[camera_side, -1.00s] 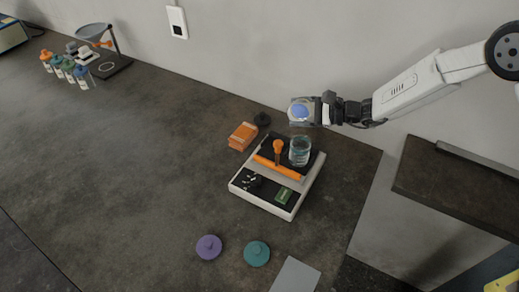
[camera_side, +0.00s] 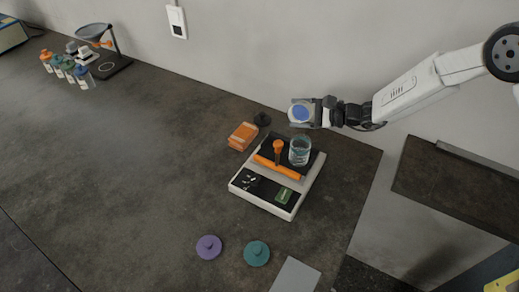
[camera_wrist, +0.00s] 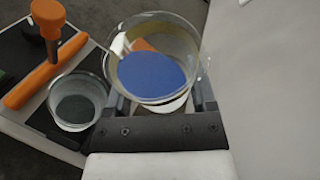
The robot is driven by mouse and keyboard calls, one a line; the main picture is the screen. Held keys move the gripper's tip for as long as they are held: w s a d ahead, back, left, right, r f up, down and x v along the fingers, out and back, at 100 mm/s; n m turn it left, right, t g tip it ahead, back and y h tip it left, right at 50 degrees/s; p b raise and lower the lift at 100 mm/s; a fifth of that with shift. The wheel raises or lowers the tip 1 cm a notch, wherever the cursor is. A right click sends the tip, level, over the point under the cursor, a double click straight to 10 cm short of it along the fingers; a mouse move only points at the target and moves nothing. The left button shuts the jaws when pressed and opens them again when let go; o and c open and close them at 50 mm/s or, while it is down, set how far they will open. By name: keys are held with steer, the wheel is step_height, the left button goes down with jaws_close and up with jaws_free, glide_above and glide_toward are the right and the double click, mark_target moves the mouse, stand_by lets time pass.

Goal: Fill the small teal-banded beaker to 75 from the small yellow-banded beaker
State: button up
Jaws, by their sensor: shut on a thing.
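My gripper (camera_side: 318,112) is shut on a small glass beaker (camera_wrist: 153,92) with a faint yellowish rim and blue contents, which I take as the yellow-banded one. It is held in the air behind and above the scale, and in the side view the blue surface (camera_side: 300,113) faces the camera. The small teal-banded beaker (camera_side: 300,152) stands upright on the dark pan of the scale. In the wrist view it shows (camera_wrist: 76,103) left of the held beaker; any contents are unclear. The scale's green display (camera_side: 284,195) is too small to read.
The white scale (camera_side: 268,206) carries an orange bar and an orange-knobbed post (camera_side: 278,148) close to the teal-banded beaker. An orange box (camera_side: 242,136) and a dark lid (camera_side: 262,118) lie behind it. Purple (camera_side: 208,247) and teal (camera_side: 256,254) lids lie in front.

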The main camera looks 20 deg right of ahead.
steer(key=shift+f+n, duration=0.15)
steer(key=shift+n, duration=0.15)
stand_by(0.8)
steer(key=shift+r+n+t+y, duration=0.3)
steer(key=shift+r+n+t, duration=0.15)
steer(key=shift+n, duration=0.25)
stand_by(1.8)
steer(key=shift+f+n+t, duration=0.25)
steer(key=shift+f+n, duration=0.15)
steer(key=shift+n, duration=0.3)
stand_by(2.5)
steer(key=shift+r+m, duration=0.4)
steer(key=shift+m, duration=0.2)
steer(key=shift+f+m+g, duration=0.4)
steer(key=shift+m+g, duration=0.2)
steer(key=shift+m, duration=0.2)
steer(key=shift+r+m, duration=0.15)
steer(key=shift+m, duration=0.15)
